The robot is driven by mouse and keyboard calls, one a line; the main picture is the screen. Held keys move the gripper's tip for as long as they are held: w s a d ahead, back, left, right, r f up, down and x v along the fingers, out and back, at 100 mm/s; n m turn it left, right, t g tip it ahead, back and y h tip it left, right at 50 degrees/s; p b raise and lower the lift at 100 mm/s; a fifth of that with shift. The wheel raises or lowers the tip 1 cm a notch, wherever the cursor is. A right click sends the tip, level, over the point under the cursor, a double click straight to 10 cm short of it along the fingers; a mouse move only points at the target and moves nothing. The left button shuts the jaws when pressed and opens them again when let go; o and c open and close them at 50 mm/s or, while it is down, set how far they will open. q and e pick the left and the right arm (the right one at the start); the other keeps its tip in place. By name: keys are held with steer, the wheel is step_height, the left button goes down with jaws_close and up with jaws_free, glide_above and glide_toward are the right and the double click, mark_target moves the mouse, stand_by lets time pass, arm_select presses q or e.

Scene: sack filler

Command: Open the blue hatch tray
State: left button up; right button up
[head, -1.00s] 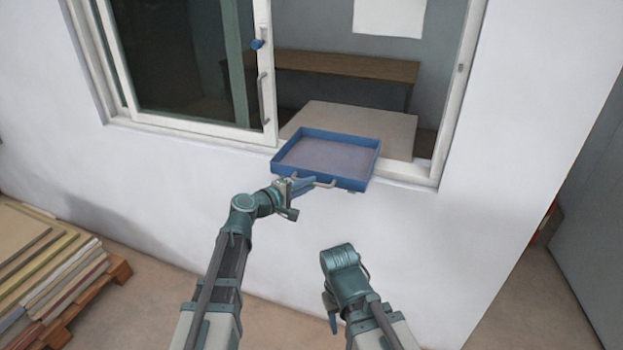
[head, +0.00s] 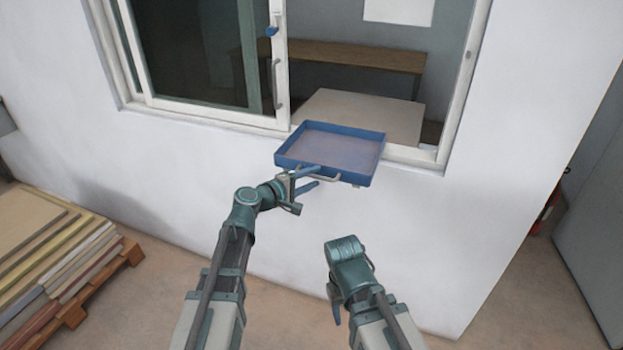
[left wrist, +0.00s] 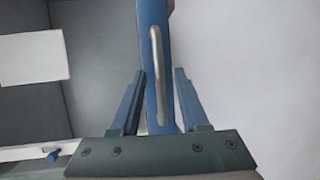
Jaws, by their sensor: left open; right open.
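The blue hatch tray (head: 368,181) juts out from the window sill toward me, with its shallow open interior empty. A pale bar handle (head: 334,179) is on its front wall. My left gripper (head: 319,175) is open at the left part of this handle. In the left wrist view the handle (left wrist: 157,75) lies between the two spread fingers of the left gripper (left wrist: 160,76), with the blue tray wall (left wrist: 151,18) behind it. My right gripper (head: 334,308) hangs low in front of the wall, away from the tray, pointing down; its fingers are partly hidden.
A sliding window frame (head: 280,60) with a metal pull and a blue knob (head: 271,31) stands left of the tray. A pale table (head: 365,112) and a brown bench are inside. Stacked boards (head: 50,245) on a pallet lie at left. The wall below the tray is clear.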

arm_select(q)
steer(key=p+v, duration=0.2)
steer(key=v, duration=1.1)
steer(key=shift+s+a, duration=0.25)
steer(key=shift+s, duration=0.05)
steer(key=s+d+f+m+g+y+p, duration=0.1)
steer(key=s+d+f+m+g+y, duration=0.2)
steer(key=s+d+f+m+g, duration=0.75)
steer(key=s+a+f+m+g+y, duration=0.2)
steer(key=s+a+f+m+y, duration=0.1)
steer(key=s+f+y, duration=0.3)
steer(key=s+m+y, duration=0.1)
steer(key=s+y, duration=0.1)
steer(key=s, duration=0.1)
steer(key=shift+a+y+p, duration=0.15)
steer(key=shift+y+p, duration=0.25)
steer(key=shift+a, duration=0.1)
